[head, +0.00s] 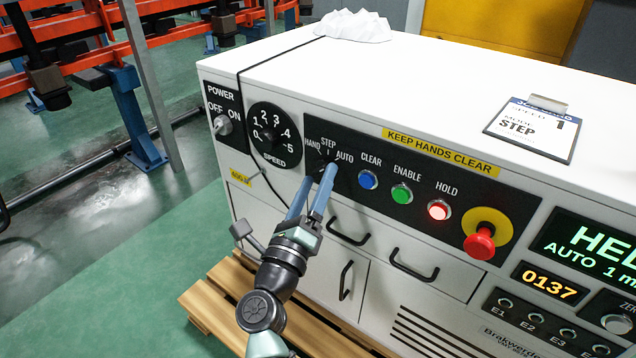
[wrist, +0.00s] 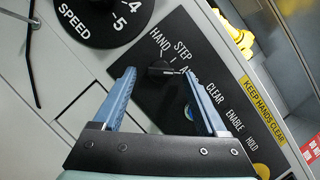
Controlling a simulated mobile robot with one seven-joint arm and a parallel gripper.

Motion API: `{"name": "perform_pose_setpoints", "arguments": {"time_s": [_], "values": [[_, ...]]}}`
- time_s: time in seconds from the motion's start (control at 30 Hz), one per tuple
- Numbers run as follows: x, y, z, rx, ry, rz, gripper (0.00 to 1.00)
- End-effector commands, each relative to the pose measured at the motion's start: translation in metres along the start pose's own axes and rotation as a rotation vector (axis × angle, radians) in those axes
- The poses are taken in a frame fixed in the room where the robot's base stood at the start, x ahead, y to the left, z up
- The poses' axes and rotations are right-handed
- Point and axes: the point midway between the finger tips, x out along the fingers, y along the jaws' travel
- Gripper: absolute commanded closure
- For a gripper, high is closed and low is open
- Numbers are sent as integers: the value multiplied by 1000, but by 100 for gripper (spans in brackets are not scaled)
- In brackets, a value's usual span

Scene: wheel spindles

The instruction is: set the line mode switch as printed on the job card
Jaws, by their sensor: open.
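The line mode switch (wrist: 161,69) is a small black knob on the black panel, marked HAND, STEP and AUTO. In the wrist view its bar lies roughly toward the AUTO side, but I cannot tell its setting surely. The job card (head: 530,127) lies on the cabinet top and reads SPEED 1 and MODE STEP. My gripper (wrist: 158,73) is open, with its blue fingers on either side of the knob in the wrist view. I cannot tell whether they touch it. One finger partly covers the AUTO label. In the head view my gripper (head: 318,175) largely hides the knob.
The speed dial (head: 272,136) and power switch (head: 223,124) are left of the mode switch. Blue CLEAR (head: 368,179), green ENABLE (head: 402,193) and lit red HOLD (head: 438,209) buttons and a red emergency stop (head: 479,243) are right. A display (head: 590,250) shows "AUTO 1".

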Motion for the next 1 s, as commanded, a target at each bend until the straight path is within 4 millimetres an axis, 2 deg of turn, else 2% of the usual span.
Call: {"name": "perform_pose_setpoints", "arguments": {"time_s": [0.2,0.47,0.87,1.0], "values": [[12,0,0,1,0,0,25],[13,-1,0,0,0,0,27],[12,0,0,0,0,0,99],[12,0,0,-1,0,1,100]]}}
